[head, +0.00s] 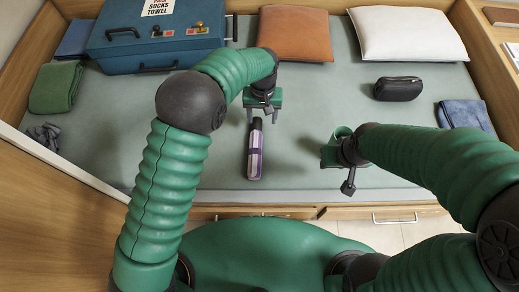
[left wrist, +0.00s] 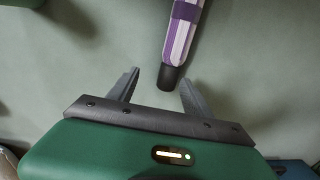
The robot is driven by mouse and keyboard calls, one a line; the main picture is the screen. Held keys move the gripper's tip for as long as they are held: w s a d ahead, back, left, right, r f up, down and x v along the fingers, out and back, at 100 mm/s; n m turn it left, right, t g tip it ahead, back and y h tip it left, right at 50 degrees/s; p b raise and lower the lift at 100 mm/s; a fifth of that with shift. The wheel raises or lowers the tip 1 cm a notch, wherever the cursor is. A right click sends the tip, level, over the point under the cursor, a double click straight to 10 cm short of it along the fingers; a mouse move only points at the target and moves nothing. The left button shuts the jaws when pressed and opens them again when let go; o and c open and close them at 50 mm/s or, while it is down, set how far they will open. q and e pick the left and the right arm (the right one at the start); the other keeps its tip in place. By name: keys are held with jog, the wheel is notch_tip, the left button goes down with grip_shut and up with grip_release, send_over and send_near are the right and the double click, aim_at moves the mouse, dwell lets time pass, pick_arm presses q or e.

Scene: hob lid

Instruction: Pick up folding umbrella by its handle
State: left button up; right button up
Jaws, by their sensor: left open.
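A folded umbrella (head: 255,160), purple and pale striped with a dark band, lies on the green-grey mattress in the head view. Its short black handle (head: 257,124) points away from me, toward my left gripper (head: 262,117). That gripper is open, its fingers pointing toward the umbrella. In the left wrist view the black handle (left wrist: 169,78) lies between the two spread fingertips (left wrist: 160,77), apart from both. The striped body (left wrist: 184,35) runs up out of that picture. My right gripper (head: 338,165) is off to the right of the umbrella; its jaws are not clear.
A blue toolbox-like case (head: 155,45) stands at back left, beside a green folded cloth (head: 56,88). A brown cushion (head: 294,34) and white pillow (head: 408,35) lie at the back. A black pouch (head: 398,89) and blue cloth (head: 465,115) are right. The mattress around the umbrella is clear.

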aim_at(256, 125)
pick_arm(q)
jog(key=a+f, duration=0.1)
jog(key=f+b, duration=0.1)
jog(key=f, duration=0.1)
jog(key=a+f+b, duration=0.1)
jog(key=shift+w+a+f, duration=0.1)
jog(key=shift+a+f, duration=0.2)
jog(key=shift+f, duration=0.05)
jog(key=shift+a+f, duration=0.2)
jog(key=shift+f, duration=0.1)
jog(key=shift+d+r, duration=0.1)
jog(key=shift+d, duration=0.7)
jog(key=c, duration=0.4)
jog(key=shift+c, duration=1.4)
jog(key=shift+a, duration=0.45)
grip_shut()
jog(key=shift+d, duration=0.1)
pick_arm(e)
jog(key=shift+a+f, duration=0.9)
jog(key=shift+f, duration=0.2)
